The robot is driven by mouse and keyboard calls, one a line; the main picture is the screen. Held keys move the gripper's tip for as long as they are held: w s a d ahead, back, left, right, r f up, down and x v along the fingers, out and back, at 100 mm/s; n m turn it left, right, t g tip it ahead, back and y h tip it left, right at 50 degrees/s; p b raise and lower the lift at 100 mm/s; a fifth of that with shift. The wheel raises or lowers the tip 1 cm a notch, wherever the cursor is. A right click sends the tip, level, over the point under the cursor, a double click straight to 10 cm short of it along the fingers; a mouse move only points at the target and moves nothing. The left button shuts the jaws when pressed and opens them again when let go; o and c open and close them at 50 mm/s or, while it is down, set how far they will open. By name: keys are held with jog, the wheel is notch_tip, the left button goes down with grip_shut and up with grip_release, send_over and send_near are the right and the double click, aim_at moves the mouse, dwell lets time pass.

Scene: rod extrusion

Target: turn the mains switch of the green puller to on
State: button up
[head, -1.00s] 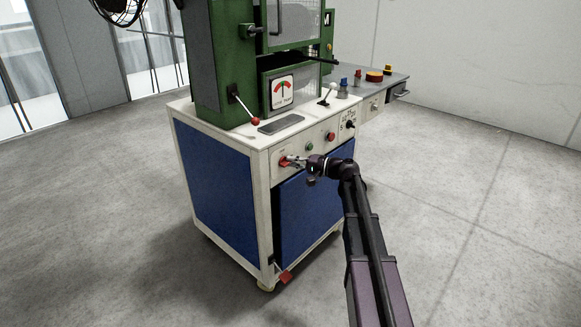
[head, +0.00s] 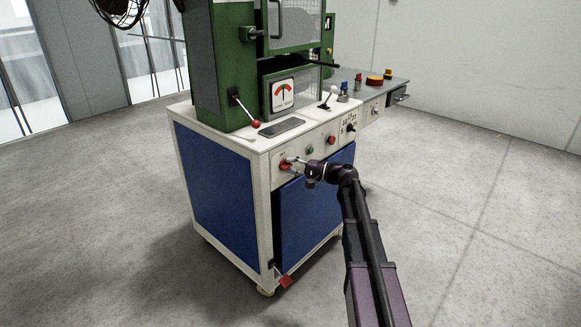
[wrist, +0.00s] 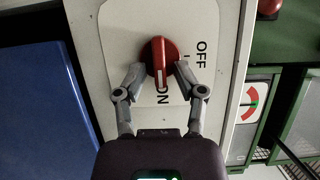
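The red mains switch (wrist: 160,52) is a round knob with a raised grip on a white plate marked OFF and ON. In the wrist view its white pointer line points down towards the partly covered ON mark; OFF is at the right. My gripper (wrist: 160,72) is open, with one finger at each side of the knob and the fingertips apart. Whether they touch its rim is hard to tell. In the head view the switch (head: 285,166) is at the left of the front panel of the green puller (head: 222,70), and my gripper (head: 291,165) is in front of it.
A green button (head: 309,150), a red button (head: 331,139) and a black selector (head: 350,127) are to the right on the same panel. A red-knobbed lever (head: 255,123) stands above. The floor at the right is clear.

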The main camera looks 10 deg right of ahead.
jog(key=shift+d, duration=0.1)
jog(key=shift+d, duration=0.15)
jog(key=v, duration=1.1)
jog(key=shift+s+d, duration=0.25)
jog(key=shift+s, duration=0.05)
jog(key=shift+f, duration=0.1)
